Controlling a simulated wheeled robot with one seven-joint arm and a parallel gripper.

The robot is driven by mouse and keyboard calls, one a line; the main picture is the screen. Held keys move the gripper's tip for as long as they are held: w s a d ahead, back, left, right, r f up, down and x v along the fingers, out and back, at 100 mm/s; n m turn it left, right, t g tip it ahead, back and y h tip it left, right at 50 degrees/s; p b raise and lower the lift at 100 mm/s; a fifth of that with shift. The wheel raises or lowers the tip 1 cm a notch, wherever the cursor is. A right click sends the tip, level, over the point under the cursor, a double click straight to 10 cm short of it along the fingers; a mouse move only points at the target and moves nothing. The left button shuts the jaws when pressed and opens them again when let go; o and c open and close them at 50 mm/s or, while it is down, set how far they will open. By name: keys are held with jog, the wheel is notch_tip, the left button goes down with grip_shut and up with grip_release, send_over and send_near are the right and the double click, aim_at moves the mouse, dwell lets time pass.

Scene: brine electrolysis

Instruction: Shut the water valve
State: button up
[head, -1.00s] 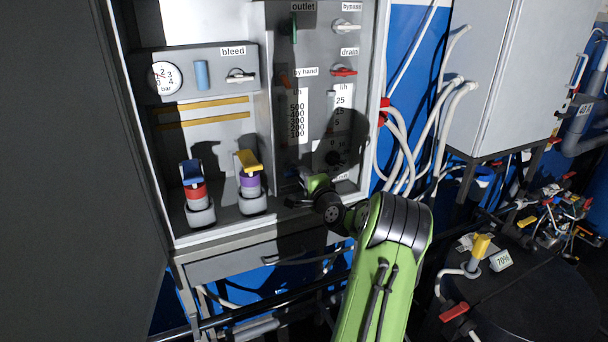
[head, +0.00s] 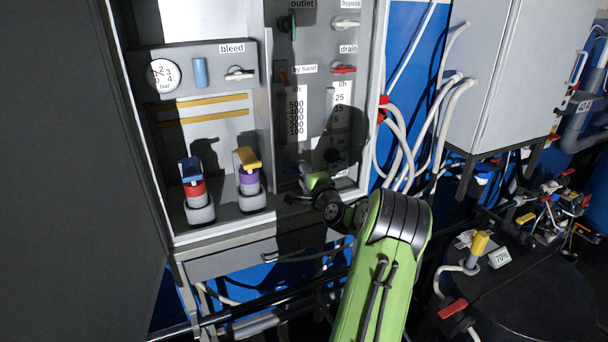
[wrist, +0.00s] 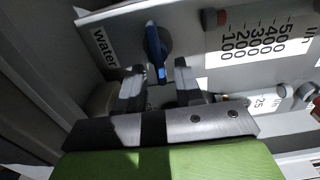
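The water valve shows in the wrist view as a blue lever handle (wrist: 154,46) on a dark round hub, beside a white label reading "Water" (wrist: 102,48). My gripper (wrist: 158,80) is open, one finger on each side of the lever's near end. I see a gap beside the lever and cannot tell whether either finger touches it.
The panel also has a red drain valve (head: 343,70), a white bleed valve (head: 240,73) and flow scales (head: 298,112). Blue-topped (head: 190,170) and yellow-topped (head: 247,158) fittings stand left of my gripper. White hoses (head: 396,140) hang at the cabinet's right side.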

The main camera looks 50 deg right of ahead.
jog(key=shift+s, duration=0.1)
jog(key=b+v, duration=0.4)
jog(key=v, duration=1.1)
jog(key=shift+s+a+b, duration=0.2)
jog(key=shift+b, duration=0.2)
